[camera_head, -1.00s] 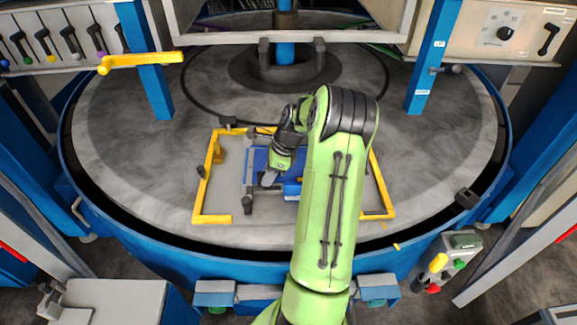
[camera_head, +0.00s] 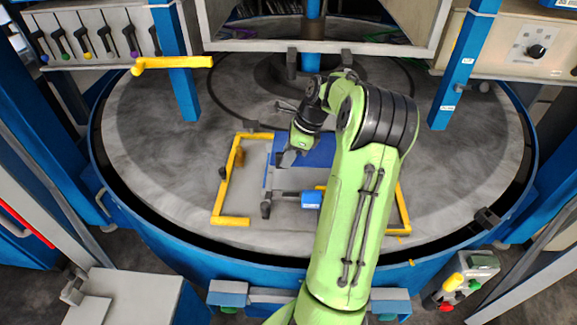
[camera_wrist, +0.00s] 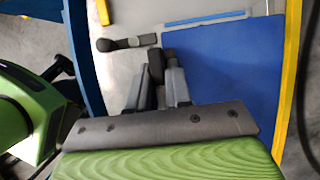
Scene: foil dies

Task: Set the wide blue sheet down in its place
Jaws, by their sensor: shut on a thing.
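The wide blue sheet (camera_head: 318,154) is a flat blue panel above the pale plate inside the yellow frame in the head view. My arm hides its right part. It fills much of the wrist view (camera_wrist: 235,65). My gripper (camera_head: 287,160) is shut on the sheet's edge. In the wrist view its fingers (camera_wrist: 165,75) meet at the edge nearest the grey knob. The yellow corner frame (camera_head: 222,190) lies on the round grey table around the pale plate (camera_head: 238,203). Whether the sheet touches the plate cannot be told.
A blue block with a grey rod (camera_head: 312,199) stands just in front of the sheet. A thin blue strip (camera_wrist: 205,17) lies beyond it in the wrist view. An orange-brown piece (camera_head: 239,157) stands inside the frame's left side. The grey table (camera_head: 150,130) is clear at left.

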